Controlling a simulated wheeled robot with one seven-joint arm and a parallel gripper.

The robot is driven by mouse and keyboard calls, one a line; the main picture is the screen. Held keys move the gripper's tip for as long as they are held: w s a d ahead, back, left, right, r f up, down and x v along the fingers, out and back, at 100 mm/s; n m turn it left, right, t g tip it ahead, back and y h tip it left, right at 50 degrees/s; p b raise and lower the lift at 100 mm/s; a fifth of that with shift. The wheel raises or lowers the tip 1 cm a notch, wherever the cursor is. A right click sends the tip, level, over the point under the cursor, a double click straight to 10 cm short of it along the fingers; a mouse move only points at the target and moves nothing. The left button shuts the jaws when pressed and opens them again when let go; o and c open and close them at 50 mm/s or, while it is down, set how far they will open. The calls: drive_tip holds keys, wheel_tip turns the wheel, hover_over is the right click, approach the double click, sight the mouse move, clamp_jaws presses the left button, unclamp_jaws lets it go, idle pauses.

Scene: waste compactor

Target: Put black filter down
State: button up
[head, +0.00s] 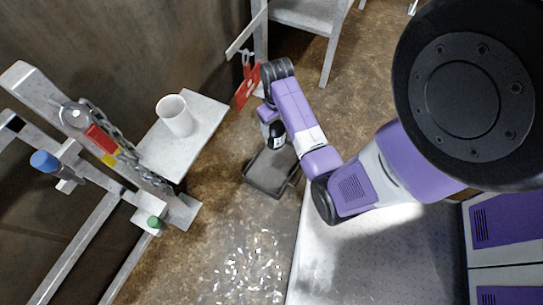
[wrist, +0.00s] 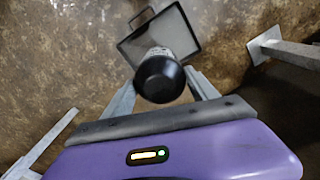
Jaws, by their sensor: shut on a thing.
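My gripper (wrist: 163,88) is shut on the black filter (wrist: 160,80), a short dark cylinder with a rounded end and a pale band. In the wrist view the filter sits between the two grey fingers, its end towards the camera. In the head view the filter (head: 277,137) hangs below my wrist, just beyond a dark rectangular tray (head: 268,172) on the floor. The tray also shows in the wrist view (wrist: 150,30), partly hidden behind the filter. I cannot tell how high the filter is above the floor.
A white cup (head: 175,116) stands on a small grey table (head: 205,118) at the left, beside a metal frame with a chain (head: 120,145). A red tag (head: 247,86) hangs close to my wrist. Shiny scraps (head: 245,265) lie on the floor. A grey stand (head: 305,17) is at the top.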

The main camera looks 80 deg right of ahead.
wheel_tip(320, 180, down, 20)
drive_tip(key=b, duration=1)
drive_tip(key=shift+d+f, duration=0.15)
drive_tip(key=shift+s+f, duration=0.1)
drive_tip(key=o, duration=1.9)
